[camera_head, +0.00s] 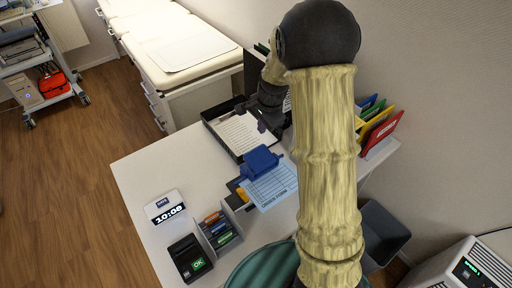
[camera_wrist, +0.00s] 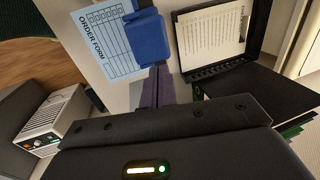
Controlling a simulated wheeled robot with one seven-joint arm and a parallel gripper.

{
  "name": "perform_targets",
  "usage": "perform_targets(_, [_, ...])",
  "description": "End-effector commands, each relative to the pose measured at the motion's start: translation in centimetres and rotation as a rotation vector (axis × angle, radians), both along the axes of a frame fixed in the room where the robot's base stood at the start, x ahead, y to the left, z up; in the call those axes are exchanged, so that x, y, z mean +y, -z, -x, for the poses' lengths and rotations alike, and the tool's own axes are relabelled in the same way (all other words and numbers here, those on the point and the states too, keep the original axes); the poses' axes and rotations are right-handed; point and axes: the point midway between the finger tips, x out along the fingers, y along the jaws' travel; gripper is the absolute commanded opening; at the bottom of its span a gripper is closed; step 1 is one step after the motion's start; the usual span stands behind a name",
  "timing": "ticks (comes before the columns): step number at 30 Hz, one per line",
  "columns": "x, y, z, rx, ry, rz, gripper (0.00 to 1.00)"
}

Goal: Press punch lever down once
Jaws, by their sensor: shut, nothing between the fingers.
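The blue hole punch (camera_head: 260,162) sits on the white desk with a light blue order form (camera_head: 272,188) at its front. In the wrist view the punch (camera_wrist: 148,40) is at the upper middle, and the order form (camera_wrist: 102,42) lies left of it. My gripper (camera_head: 262,127) is behind the punch in the head view, over the black tray's side. In the wrist view my gripper (camera_wrist: 156,70) has its dark fingers together and empty, with tips at the punch's near edge. I cannot tell whether they touch it. The punch's lever is hard to make out separately.
A black tray (camera_head: 211,117) with a printed sheet lies behind the punch. A clock (camera_head: 165,207), a card terminal (camera_head: 190,259) and a pen organiser (camera_head: 221,231) stand at the desk's front left. Coloured folders (camera_head: 380,130) stand at right. The desk's left part is clear.

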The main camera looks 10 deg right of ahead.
Motion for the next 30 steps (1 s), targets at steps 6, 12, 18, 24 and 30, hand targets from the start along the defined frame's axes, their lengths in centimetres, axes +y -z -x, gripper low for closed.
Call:
perform_targets(6, [0.2,2.3,-0.4,0.005,0.001,0.000,0.00])
perform_targets(12, [0.4,5.3,-1.0,0.004,-0.001,0.000,0.00])
perform_targets(18, [0.7,8.1,-1.7,0.003,0.000,0.000,0.00])
perform_targets(24, [1.0,10.7,-2.2,0.003,-0.001,0.000,0.00])
perform_targets(30, [1.1,12.7,-2.7,0.002,-0.001,0.000,0.00])
